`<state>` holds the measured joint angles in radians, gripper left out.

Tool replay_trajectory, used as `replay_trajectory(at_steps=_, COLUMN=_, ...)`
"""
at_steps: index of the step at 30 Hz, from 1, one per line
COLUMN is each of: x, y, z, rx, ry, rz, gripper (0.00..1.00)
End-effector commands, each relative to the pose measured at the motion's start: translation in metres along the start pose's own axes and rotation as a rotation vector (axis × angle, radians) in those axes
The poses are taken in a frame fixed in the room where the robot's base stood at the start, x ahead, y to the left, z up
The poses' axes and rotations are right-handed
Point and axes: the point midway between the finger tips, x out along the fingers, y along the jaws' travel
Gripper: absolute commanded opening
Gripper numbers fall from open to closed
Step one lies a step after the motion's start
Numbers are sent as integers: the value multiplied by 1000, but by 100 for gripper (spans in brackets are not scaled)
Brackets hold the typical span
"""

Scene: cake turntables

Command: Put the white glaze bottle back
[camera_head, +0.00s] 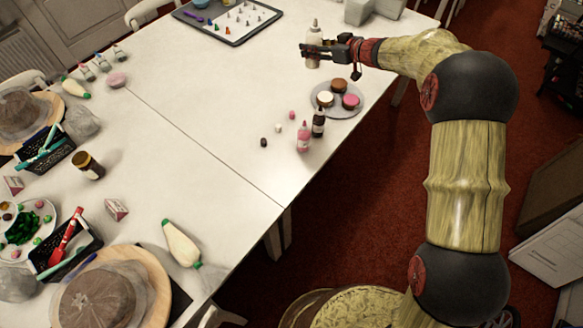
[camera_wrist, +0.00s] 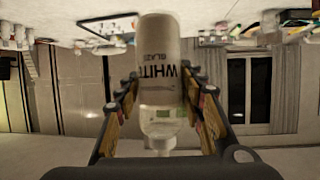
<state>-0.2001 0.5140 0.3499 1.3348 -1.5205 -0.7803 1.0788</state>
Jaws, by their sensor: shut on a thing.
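The white glaze bottle (camera_wrist: 160,75) is pale and see-through, with dark "WHITE GLAZE" lettering that shows in the wrist view. It also shows in the head view (camera_head: 313,35) near the table's far right part. My gripper (camera_wrist: 158,110) is shut on the bottle, with a finger on each side of it. In the head view my gripper (camera_head: 322,49) reaches in from the right. The bottle looks upright in the head view; I cannot tell whether its base touches the table. A pink bottle (camera_head: 303,138) and a dark bottle (camera_head: 318,123) stand together near the table's right edge.
A round plate (camera_head: 345,110) with three small cakes is just beyond those bottles. Small coloured pieces lie left of them. A dark-rimmed tray (camera_head: 236,40) holds piping tips at the back. Turntables with brown cakes fill the left side. The table's middle (camera_head: 200,100) is clear.

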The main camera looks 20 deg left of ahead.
Motion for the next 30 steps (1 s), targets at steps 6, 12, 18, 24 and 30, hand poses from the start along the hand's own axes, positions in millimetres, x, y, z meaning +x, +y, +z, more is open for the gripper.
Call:
replay_trajectory(at_steps=6, x=-15, y=-53, z=24, rx=-1, ry=2, rz=0, gripper=27)
replay_trajectory(at_steps=12, x=-32, y=-100, z=55, rx=1, ry=1, rz=5, gripper=27)
replay_trajectory(at_steps=18, x=-51, y=-149, z=99, rx=8, ry=0, rz=16, gripper=27)
replay_trajectory(at_steps=24, x=-75, y=-200, z=158, rx=18, ry=-1, rz=35, gripper=27)
replay_trajectory(at_steps=30, x=-101, y=-240, z=225, rx=33, ry=-3, rz=68, gripper=27)
